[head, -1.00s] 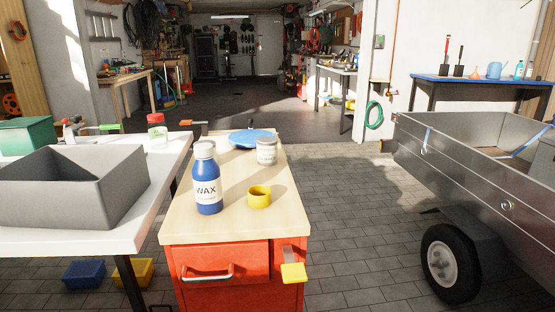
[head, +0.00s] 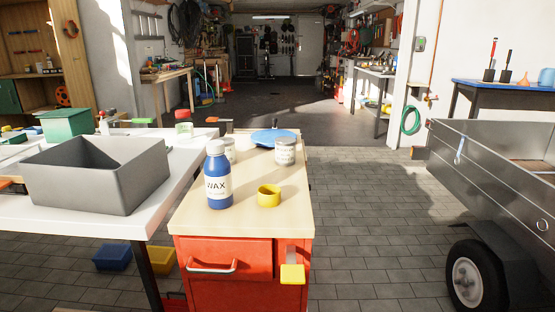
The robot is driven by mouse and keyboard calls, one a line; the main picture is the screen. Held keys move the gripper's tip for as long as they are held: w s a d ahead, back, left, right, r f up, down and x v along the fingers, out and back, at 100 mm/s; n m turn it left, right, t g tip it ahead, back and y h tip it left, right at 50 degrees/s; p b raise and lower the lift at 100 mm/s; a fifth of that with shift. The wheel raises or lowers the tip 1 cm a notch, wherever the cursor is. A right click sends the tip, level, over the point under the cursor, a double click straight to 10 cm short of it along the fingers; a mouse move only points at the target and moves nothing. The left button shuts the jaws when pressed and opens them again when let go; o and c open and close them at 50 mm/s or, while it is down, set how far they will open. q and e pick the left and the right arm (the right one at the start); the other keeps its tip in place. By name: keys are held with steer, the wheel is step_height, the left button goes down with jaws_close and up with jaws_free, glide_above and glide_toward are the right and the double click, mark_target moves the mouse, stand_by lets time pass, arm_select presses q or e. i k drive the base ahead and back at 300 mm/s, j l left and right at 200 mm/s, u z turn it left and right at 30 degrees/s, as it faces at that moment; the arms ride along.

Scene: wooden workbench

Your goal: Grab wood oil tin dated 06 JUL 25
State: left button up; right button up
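On the wood-topped red cabinet, a silver tin with a pale label (head: 285,151) stands at the right. A second similar tin (head: 230,150) stands to its left, partly hidden behind a blue bottle labelled WAX (head: 218,178). No date can be read on either tin at this size, so I cannot tell which is dated 06 JUL 25. Neither of my grippers shows in the head view.
A white table (head: 110,225) with a grey bin (head: 95,190) adjoins at left. A metal trailer (head: 490,180) stands at right. Paved floor between is clear.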

mark_target(230, 142)
steer(key=i+j+u, duration=0.2)
steer(key=u, duration=0.25)
steer(key=i+j+u, duration=0.1)
steer(key=u, duration=0.3)
steer(key=i+l, duration=0.05)
steer(key=i, duration=0.05)
